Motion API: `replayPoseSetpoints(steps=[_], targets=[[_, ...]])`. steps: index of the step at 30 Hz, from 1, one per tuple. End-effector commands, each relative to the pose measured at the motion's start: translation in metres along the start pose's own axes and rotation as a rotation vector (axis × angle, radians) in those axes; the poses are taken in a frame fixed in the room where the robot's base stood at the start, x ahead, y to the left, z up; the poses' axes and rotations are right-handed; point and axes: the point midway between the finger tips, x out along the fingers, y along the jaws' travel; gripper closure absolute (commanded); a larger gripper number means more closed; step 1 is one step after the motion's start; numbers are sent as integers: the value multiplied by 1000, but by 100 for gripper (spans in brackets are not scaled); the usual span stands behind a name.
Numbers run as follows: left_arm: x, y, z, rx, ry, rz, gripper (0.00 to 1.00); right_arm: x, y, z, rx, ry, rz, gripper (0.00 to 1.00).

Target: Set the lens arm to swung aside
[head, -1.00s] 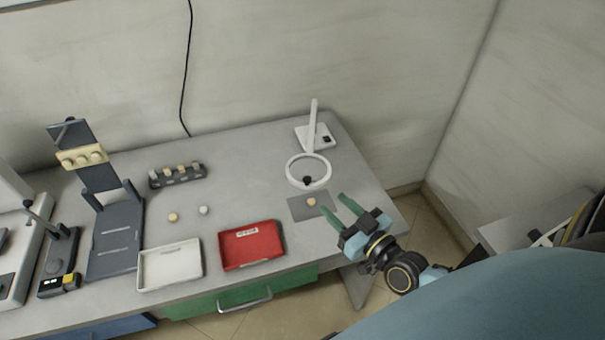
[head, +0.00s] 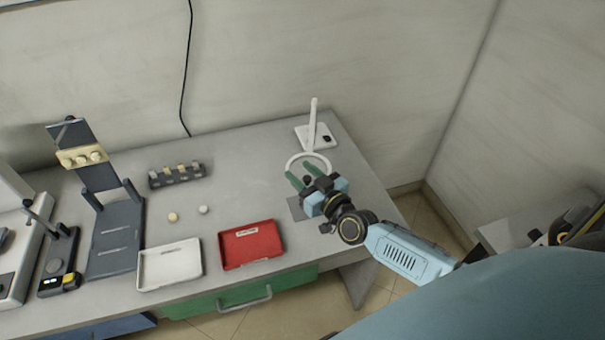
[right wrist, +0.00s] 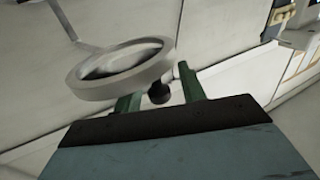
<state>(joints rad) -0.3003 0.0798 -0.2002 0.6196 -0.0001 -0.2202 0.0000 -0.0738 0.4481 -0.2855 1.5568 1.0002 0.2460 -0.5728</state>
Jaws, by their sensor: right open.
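The lens arm's white ring (head: 296,158) hangs over the right part of the table, joined to a white post (head: 313,120) on a square base (head: 302,137). In the right wrist view the ring (right wrist: 90,86) is large and close, with a small dark knob (right wrist: 158,93) at its near edge. My right gripper (head: 299,174) is open at the ring's near side. In the right wrist view its green fingers (right wrist: 158,84) stand on either side of the knob; contact cannot be told. The knob is hidden in the head view. My left gripper is out of view.
A grey mat (head: 295,208) lies partly under my right gripper. A red tray (head: 252,246) and a white tray (head: 170,266) lie at the front. A rack with several pieces (head: 177,177) and two small discs stand left of centre. The wall is close behind.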

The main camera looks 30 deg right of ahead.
Motion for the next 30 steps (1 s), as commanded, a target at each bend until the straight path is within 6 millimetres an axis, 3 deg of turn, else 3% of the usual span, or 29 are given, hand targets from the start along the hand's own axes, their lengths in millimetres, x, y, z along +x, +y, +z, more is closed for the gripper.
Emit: replayPoseSetpoints(steps=[7,16,30], targets=[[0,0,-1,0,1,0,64,0,0,0,1,0,0,61],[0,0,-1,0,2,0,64,0,0,0,1,0,0,100],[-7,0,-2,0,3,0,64,1,0,-1,6,-1,34,100]])
